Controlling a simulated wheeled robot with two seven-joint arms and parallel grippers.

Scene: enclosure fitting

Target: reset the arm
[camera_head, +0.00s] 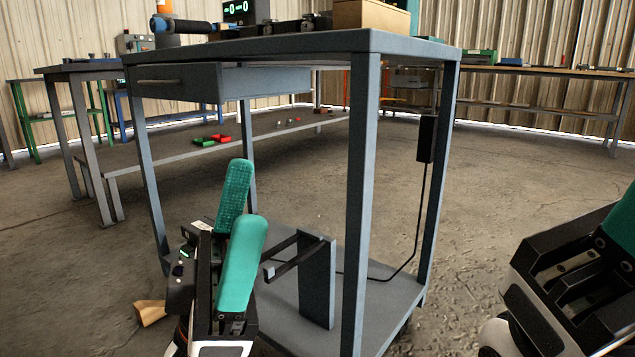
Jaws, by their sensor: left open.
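My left gripper (244,193) shows at the lower middle, with two teal fingers standing up and apart. It is open, and no object shows between the fingers. It is in front of the blue-grey workbench (345,41), below the tabletop and near the left legs. My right gripper (620,226) is at the lower right edge. Only part of its black body and one teal finger show; its fingertips are cut off by the frame, so its opening cannot be told.
A wooden piece (150,312) lies at the lower left. Open concrete floor (480,210) lies to the right.

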